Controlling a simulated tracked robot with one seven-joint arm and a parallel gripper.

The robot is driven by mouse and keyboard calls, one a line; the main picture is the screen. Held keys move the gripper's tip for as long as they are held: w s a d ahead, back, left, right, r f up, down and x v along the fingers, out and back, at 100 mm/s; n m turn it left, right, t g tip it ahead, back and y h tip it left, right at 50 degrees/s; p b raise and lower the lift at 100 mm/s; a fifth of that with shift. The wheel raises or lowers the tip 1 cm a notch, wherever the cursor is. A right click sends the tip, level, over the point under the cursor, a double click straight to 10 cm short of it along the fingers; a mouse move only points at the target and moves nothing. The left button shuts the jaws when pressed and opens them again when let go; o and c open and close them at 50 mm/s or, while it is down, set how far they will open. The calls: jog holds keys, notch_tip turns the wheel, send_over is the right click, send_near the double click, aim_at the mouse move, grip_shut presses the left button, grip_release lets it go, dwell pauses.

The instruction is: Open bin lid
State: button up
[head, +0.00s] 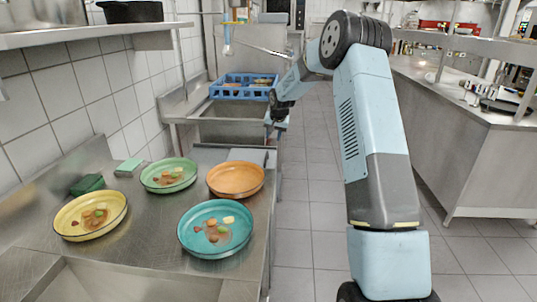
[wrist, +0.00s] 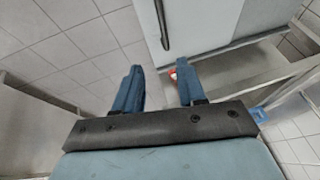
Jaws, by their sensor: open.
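A pale flat panel (head: 247,155) lies at the far end of the near counter in the head view; it may be the bin lid, but I cannot tell for sure. In the wrist view a pale grey panel (wrist: 205,22) with a dark bar (wrist: 162,25) along its left side lies beyond the fingers; this may be the same thing. My gripper (wrist: 159,68) is open, its two blue fingers apart and nothing seen held between them. In the head view my gripper (head: 276,124) points down near that panel, small and partly hidden. The inside of the bin does not show.
Several plates stand on the steel counter: yellow (head: 68,228), green (head: 150,188), teal (head: 193,250) and orange (head: 236,192). A blue rack (head: 228,92) sits over the sink behind. A steel counter (head: 490,165) stands at right. The tiled floor (head: 305,215) between is clear.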

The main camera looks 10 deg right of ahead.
aim_at(267, 156)
jog(key=x, duration=1.4)
jog(key=shift+a, duration=0.35)
jog(key=shift+r, duration=0.1)
grip_shut()
